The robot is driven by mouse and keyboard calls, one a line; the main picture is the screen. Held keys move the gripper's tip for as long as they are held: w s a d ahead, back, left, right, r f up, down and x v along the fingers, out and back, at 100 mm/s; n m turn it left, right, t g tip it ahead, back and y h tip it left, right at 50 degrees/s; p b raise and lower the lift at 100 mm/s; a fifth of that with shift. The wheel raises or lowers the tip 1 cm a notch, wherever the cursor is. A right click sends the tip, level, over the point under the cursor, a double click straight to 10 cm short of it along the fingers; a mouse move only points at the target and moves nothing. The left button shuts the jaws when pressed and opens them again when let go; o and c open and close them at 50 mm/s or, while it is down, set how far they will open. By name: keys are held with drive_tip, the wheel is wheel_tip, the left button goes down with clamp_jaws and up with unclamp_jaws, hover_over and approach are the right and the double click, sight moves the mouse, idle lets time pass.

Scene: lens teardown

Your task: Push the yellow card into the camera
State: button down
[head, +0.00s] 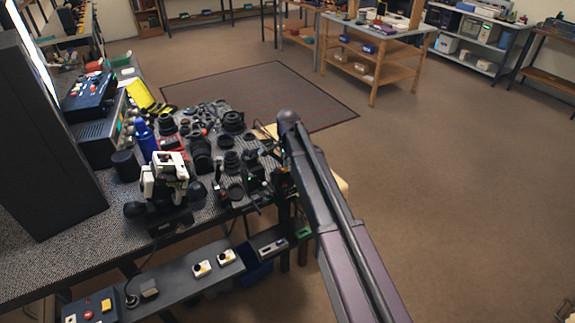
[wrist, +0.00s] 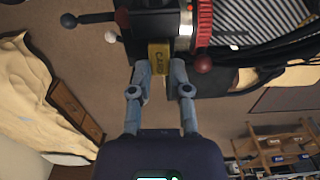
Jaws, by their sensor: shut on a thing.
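The yellow card (wrist: 158,54) with dark lettering is between my fingertips in the wrist view. My gripper (wrist: 160,68) is shut on it. The card's far edge meets or lies very close to the underside of a dark body (wrist: 150,23), which seems to be the camera; how far the card is in, I cannot tell. A silver and red ringed part (wrist: 197,28) is beside that body on the right. In the head view my arm hides the gripper and the card, at the right edge of the crowded bench.
The bench (head: 75,245) holds many dark lens parts, a blue bottle (head: 145,140) and a white and black device (head: 168,180). Open floor (head: 450,180) is at the right.

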drive_tip(key=shift+f+b, duration=1.7)
drive_tip(key=shift+b, duration=0.05)
idle(2.0)
drive_tip(key=c, duration=0.5)
unclamp_jaws()
drive_tip(key=shift+r, duration=0.15)
